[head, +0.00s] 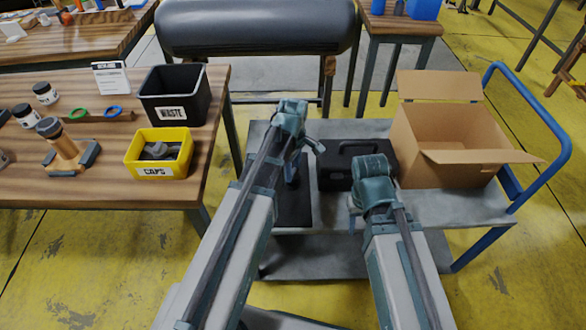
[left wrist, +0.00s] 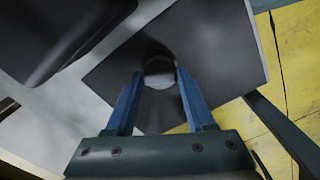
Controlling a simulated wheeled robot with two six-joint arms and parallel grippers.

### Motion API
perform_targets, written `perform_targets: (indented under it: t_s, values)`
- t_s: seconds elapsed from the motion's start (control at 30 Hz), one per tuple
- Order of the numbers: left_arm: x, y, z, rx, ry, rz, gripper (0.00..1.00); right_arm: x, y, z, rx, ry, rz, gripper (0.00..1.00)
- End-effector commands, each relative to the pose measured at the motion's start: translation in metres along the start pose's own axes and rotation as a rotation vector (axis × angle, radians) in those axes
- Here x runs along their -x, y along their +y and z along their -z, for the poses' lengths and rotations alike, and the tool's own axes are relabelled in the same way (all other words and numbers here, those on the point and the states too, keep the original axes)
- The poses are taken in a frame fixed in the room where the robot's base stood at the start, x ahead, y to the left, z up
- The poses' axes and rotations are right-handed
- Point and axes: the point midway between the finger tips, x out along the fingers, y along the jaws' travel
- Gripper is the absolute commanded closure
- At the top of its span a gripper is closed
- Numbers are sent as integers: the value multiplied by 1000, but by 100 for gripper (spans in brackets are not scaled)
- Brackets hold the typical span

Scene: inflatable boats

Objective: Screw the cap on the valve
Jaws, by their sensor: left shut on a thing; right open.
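My left gripper (head: 291,172) points down over the black mat on the grey cart. In the left wrist view its blue fingers (left wrist: 160,80) are shut on a small round grey-and-dark thing (left wrist: 159,68). I cannot tell whether it is a cap or a valve. The black mat (head: 292,208) lies beneath; it also shows in the left wrist view (left wrist: 225,60). My right gripper (head: 354,213) is open, mostly hidden behind its wrist near the cart's front edge.
A black case (head: 335,163) lies beside the mat, close to both arms. An open cardboard box (head: 450,150) stands at the cart's right. A black WASTE bin (head: 174,95) is behind the caps bin. A large dark cylinder (head: 255,26) rests on a stand at the back.

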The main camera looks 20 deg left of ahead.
Motion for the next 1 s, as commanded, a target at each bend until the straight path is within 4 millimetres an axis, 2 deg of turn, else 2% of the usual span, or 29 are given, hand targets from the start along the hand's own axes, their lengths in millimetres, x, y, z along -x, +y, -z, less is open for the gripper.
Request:
perform_targets:
  t_s: [1.0]
  values:
    - [-6,0,0,0,0,0,100,-6,-1,0,0,0,0,50]
